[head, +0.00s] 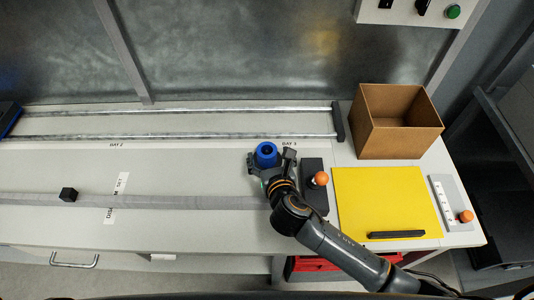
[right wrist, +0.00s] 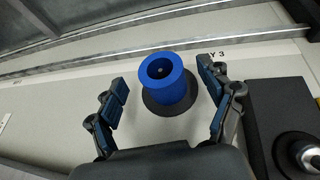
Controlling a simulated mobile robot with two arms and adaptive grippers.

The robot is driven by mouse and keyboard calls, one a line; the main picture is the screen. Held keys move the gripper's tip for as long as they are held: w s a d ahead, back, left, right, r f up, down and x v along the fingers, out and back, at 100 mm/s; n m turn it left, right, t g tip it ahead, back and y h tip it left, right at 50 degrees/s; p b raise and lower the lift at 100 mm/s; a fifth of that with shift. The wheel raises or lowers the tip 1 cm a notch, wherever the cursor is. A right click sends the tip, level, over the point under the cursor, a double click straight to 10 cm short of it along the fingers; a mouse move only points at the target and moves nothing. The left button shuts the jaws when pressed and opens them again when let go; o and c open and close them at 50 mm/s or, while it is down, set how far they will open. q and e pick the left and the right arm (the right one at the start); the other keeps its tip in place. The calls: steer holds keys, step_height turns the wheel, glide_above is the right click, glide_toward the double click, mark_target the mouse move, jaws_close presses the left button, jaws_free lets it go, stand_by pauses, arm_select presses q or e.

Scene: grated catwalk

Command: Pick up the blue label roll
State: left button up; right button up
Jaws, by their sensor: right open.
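The blue label roll (head: 266,154) stands upright on the work table, in front of the metal rails. In the right wrist view the blue label roll (right wrist: 165,78) shows its open hollow top and stands on a round dark base. My right gripper (head: 270,160) is at the roll. In the right wrist view my right gripper (right wrist: 167,92) is open, with one finger on each side of the roll and visible gaps between. My left gripper is not in view.
Right of the roll is a black box with an orange knob (head: 320,179). Beyond are a yellow mat (head: 385,205), an open cardboard box (head: 400,143) and a switch panel (head: 446,200). The table left of the roll is mostly clear.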

mark_target(267, 150)
steer(key=x, duration=0.3)
steer(key=shift+w+a+f, duration=0.1)
steer(key=shift+w+f, duration=0.15)
steer(key=shift+w, duration=0.1)
steer(key=shift+s, duration=0.1)
steer(key=c, duration=1.3)
steer(key=shift+r, duration=0.1)
